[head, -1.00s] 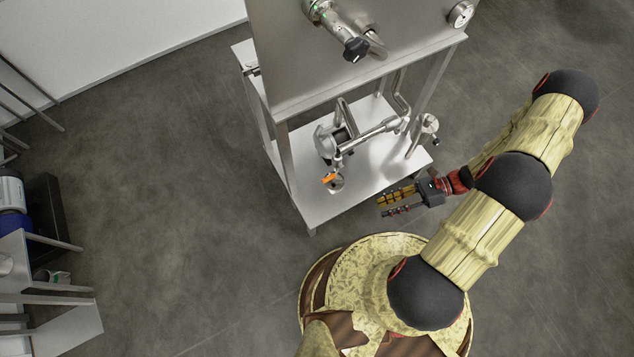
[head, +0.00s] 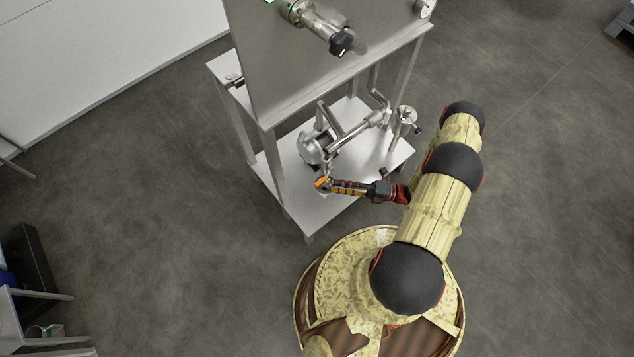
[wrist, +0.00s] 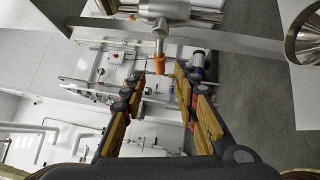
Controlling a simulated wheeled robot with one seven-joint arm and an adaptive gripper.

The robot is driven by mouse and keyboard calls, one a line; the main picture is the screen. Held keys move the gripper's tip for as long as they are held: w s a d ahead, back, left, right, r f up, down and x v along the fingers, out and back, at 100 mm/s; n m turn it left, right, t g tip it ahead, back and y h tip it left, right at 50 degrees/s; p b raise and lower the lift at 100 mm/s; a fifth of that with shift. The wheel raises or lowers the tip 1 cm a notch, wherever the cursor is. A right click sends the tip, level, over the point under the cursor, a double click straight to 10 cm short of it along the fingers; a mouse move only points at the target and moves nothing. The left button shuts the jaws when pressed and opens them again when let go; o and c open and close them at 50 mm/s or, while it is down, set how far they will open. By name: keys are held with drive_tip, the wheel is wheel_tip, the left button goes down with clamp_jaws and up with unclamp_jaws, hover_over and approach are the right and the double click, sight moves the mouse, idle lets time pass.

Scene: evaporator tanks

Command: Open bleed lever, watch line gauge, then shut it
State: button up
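The bleed lever (head: 321,183) has an orange handle and sits on the pipework low in the steel frame; it also shows in the wrist view (wrist: 159,63), hanging from a metal valve body. My gripper (head: 336,186) has its fingertips at the orange handle in the head view. In the wrist view my gripper (wrist: 158,75) has its two fingers apart, with the orange handle between or just beyond the tips. I cannot tell whether a finger touches it. A round gauge (head: 424,8) is on the tank panel at the top right; its reading is too small to tell.
The steel stand (head: 318,208) has a lower shelf and legs around the pipework. A valve with a black knob (head: 341,42) juts from the panel above. A small steel fitting (head: 406,116) stands at the shelf's right.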

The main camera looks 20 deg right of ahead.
sight(320, 181)
drive_tip(key=b+x, duration=0.1)
drive_tip(key=x, duration=0.6)
drive_tip(key=shift+w+a+b, duration=0.1)
drive_tip(key=shift+a+b, duration=0.15)
drive_tip(key=shift+b, duration=0.05)
drive_tip(key=c, duration=0.4)
drive_tip(key=c, duration=0.3)
clamp_jaws()
